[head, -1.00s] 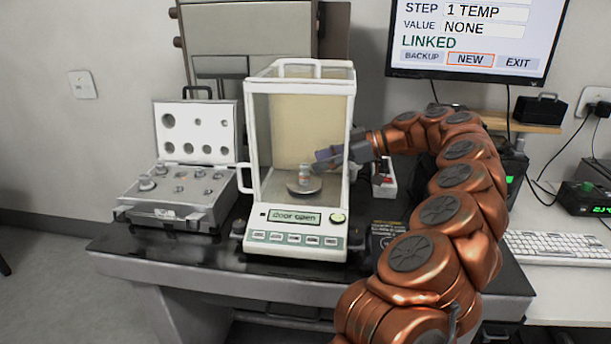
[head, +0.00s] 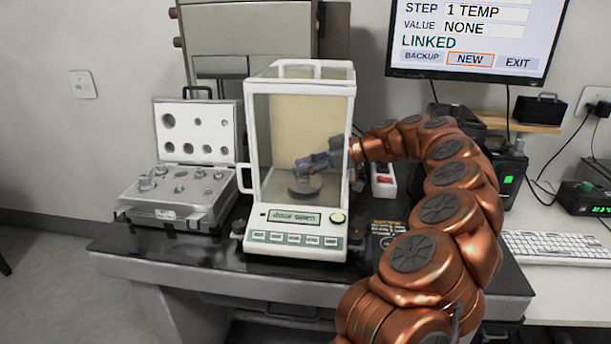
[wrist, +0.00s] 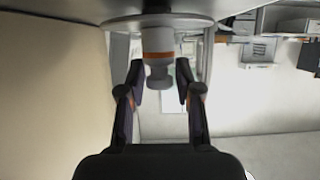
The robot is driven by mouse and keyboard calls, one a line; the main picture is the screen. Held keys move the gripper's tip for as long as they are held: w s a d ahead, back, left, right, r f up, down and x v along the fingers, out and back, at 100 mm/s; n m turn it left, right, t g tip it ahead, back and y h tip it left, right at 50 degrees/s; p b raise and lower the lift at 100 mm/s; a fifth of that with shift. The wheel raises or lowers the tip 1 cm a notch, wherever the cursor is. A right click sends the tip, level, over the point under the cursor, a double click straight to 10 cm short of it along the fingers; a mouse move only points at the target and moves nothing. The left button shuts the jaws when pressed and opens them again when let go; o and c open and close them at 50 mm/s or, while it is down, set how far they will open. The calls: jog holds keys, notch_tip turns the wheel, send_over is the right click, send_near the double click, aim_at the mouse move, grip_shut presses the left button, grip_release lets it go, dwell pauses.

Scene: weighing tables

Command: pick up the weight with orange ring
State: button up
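The weight with the orange ring (wrist: 158,55) is a pale knobbed cylinder standing on the round balance pan (wrist: 115,22), which shows upside down in the wrist view. The pan also shows in the head view (head: 304,193), inside the glass balance (head: 260,150). My gripper (wrist: 160,75) is open, with one finger on each side of the weight's knob end. A small gap shows between each finger and the weight. In the head view my gripper (head: 306,166) reaches through the balance's right side and mostly hides the weight.
An open case (head: 170,212) with several weights stands left of the balance. The balance frame and its right side are close around my wrist. A red and white device (head: 383,181) stands on the table (head: 200,262) right of the balance. A monitor (head: 470,40) hangs behind.

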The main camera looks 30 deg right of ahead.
grip_shut()
